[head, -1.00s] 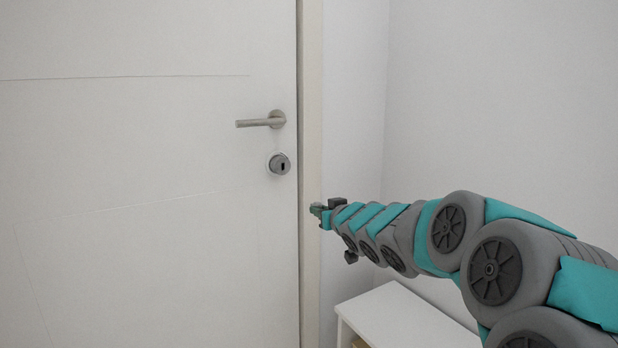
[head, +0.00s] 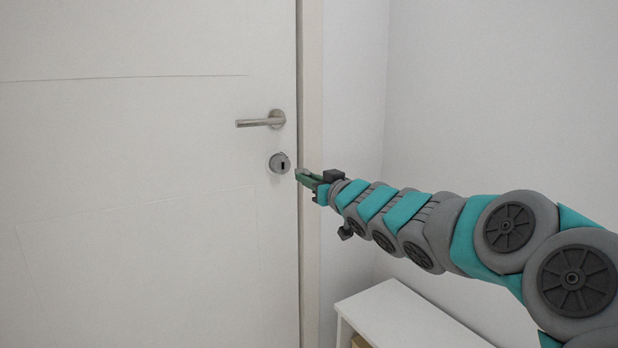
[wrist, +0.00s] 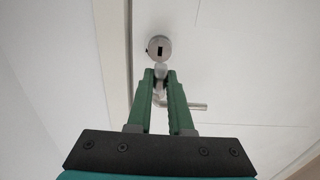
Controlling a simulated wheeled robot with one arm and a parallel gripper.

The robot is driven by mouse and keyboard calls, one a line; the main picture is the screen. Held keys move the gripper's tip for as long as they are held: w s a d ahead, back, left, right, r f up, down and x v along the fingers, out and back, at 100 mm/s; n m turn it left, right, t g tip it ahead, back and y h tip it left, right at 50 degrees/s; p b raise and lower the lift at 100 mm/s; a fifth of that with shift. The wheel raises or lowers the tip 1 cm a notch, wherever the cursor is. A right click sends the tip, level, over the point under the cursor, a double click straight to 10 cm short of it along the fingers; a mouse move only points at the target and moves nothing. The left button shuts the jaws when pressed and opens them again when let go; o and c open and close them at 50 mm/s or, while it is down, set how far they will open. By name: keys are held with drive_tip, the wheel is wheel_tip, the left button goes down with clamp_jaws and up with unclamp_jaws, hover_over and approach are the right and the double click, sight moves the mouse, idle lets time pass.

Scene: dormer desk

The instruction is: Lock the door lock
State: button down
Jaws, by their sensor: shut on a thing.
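The door lock (head: 279,163) is a round grey metal disc with a dark slot, on the white door (head: 130,250) below the handle. It also shows in the wrist view (wrist: 153,48), just beyond my fingertips. My gripper (head: 300,175), with green fingers, is to the right of and slightly below the lock in the head view. In the wrist view my gripper (wrist: 161,78) is shut on a small pale grey key (wrist: 160,87). The key's shape is hard to make out. Its tip appears apart from the slot.
A metal lever handle (head: 262,120) sits above the lock and points left. The door frame (head: 312,120) runs upright beside my gripper. A low white cabinet (head: 405,318) stands at the lower right, under my arm. The door around the lock is clear.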

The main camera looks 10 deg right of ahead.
drive_tip(key=shift+p+x, duration=0.7)
drive_tip(key=shift+x, duration=2.05)
drive_tip(key=shift+x, duration=1.8)
drive_tip(key=c, duration=0.7)
unclamp_jaws()
drive_tip(key=shift+f, duration=0.1)
drive_tip(key=shift+c, duration=0.2)
drive_tip(key=shift+b+v, duration=0.4)
drive_tip(key=shift+v, duration=3.45)
